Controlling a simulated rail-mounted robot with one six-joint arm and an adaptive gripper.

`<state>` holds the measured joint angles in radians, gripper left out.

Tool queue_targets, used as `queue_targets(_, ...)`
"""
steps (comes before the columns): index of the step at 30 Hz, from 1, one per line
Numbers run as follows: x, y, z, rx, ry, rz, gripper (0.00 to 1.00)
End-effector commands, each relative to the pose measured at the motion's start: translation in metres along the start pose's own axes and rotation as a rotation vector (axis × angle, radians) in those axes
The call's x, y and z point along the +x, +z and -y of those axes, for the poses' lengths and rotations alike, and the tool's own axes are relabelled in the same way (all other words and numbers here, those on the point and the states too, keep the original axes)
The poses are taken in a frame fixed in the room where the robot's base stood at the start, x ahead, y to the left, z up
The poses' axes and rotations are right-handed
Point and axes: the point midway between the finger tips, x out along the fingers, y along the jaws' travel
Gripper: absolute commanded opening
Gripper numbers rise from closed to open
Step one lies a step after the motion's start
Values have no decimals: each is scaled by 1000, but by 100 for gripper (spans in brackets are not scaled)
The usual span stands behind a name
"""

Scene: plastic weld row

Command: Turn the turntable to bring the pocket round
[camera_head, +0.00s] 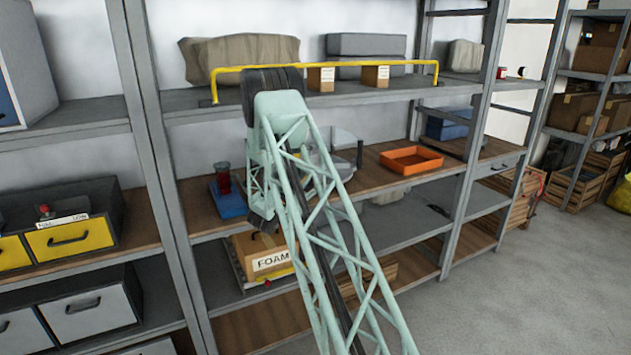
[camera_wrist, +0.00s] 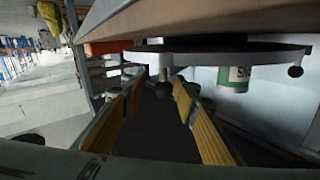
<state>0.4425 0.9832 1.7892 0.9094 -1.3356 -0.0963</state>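The turntable (camera_wrist: 225,50) is a thin grey disc in the upper part of the wrist view. A dark round knob (camera_wrist: 164,89) hangs from it on a short stem, and another dark knob (camera_wrist: 295,71) sits at its right end. My gripper (camera_wrist: 161,79) is open, its yellow-padded fingers on either side of the nearer knob; I cannot tell whether they touch it. In the head view the turntable (camera_head: 341,168) shows partly behind my arm on the wooden shelf, and my gripper is hidden there. I cannot make out the pocket.
An orange tray (camera_head: 411,160) lies right of the turntable. A red container (camera_head: 222,178) stands on a blue base at the left. A yellow rail (camera_head: 330,65) runs along the shelf above. A green and white can (camera_wrist: 235,78) shows beside the disc.

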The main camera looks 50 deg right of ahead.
Motion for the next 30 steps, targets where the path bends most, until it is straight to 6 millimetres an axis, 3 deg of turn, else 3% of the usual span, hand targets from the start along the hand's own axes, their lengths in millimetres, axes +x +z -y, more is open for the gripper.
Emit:
queue_targets(8, -26, 0, 1, -1, -1, 0, 28)
queue_targets(24, -100, 0, 0, -1, -1, 0, 28)
queue_targets(30, -112, 0, 0, -1, 0, 0, 28)
